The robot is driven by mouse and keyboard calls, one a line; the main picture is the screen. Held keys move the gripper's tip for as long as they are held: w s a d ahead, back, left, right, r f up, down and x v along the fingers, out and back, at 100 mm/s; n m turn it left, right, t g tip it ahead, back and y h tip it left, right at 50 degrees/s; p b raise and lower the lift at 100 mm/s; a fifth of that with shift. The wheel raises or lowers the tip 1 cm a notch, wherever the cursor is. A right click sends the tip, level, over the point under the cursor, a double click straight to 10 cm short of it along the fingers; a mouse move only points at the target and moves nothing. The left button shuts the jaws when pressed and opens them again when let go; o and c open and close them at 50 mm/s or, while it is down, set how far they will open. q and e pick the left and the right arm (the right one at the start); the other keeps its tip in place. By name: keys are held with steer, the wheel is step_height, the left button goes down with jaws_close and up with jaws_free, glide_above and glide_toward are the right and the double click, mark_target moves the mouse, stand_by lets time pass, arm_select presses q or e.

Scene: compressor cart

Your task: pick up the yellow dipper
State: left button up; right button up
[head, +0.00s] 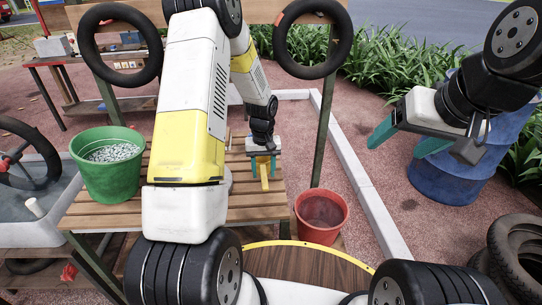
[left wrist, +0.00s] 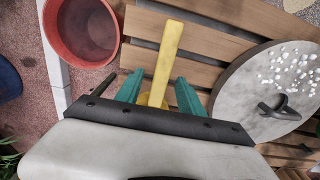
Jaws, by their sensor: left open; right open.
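The yellow dipper (head: 264,183) is on the slatted wooden bench, with its handle toward the front edge in the head view. In the left wrist view its long flat handle (left wrist: 169,52) runs up between the fingers, and its lower end is partly hidden by my gripper. My left gripper (head: 262,158) is open over the dipper, with one teal finger on each side of it; whether they touch it I cannot tell. My right gripper (head: 405,141) is open and empty, raised at the right, away from the bench.
A green bucket (head: 108,180) of pale pebbles stands at the bench's left. A red bucket (head: 321,213) stands at its right front. A round grey slab (left wrist: 240,88) with white pebbles and a dark object lies beside the dipper. A blue barrel (head: 450,181) stands at the right.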

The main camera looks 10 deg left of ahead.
arm_select(q)
step_height(320, 180, down, 2)
steer(key=shift+f, duration=0.1)
jaws_close()
stand_by(1.5)
